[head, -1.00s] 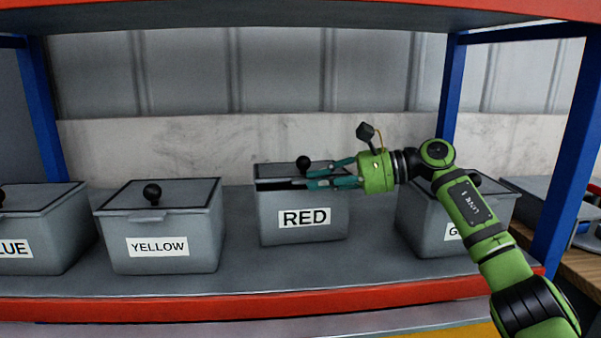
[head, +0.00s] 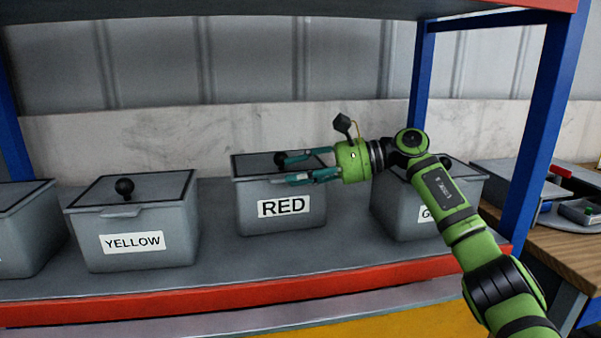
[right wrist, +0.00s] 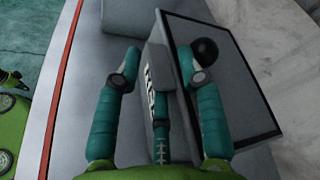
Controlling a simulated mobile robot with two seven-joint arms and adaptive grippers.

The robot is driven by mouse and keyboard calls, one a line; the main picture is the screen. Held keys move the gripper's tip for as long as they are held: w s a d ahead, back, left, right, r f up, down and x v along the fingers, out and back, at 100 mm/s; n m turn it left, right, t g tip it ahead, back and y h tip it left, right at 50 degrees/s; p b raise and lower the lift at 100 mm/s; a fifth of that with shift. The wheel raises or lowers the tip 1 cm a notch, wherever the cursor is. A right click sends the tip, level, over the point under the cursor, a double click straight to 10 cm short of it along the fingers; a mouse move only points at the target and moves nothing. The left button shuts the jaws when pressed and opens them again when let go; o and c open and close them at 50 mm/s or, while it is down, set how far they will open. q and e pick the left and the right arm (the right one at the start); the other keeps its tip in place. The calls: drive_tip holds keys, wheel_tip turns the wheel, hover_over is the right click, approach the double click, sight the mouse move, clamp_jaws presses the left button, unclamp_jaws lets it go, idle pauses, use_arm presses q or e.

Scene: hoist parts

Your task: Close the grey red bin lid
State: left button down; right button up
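The grey red bin (head: 283,225), labelled RED, stands on the shelf between the yellow and green bins. Its dark-framed lid (head: 250,166) lies flat across the top in the head view, with no gap seen at the front edge. The black knob (head: 280,158) is partly hidden by my fingers. My right gripper (head: 289,169) is open and empty at the lid's front right, its teal fingers spread. In the right wrist view, one finger lies over the lid (right wrist: 235,85) beside the knob (right wrist: 205,52), another in front of the bin. Contact is unclear.
The yellow bin (head: 135,245) stands to the left, its lid down. The green bin (head: 393,220) is to the right, partly behind my arm. A blue post (head: 545,130) and red shelf edge (head: 200,295) bound the space; an upper shelf (head: 200,8) hangs above.

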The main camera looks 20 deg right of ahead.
drive_tip(key=v, duration=1.2)
drive_tip(key=shift+f, duration=0.1)
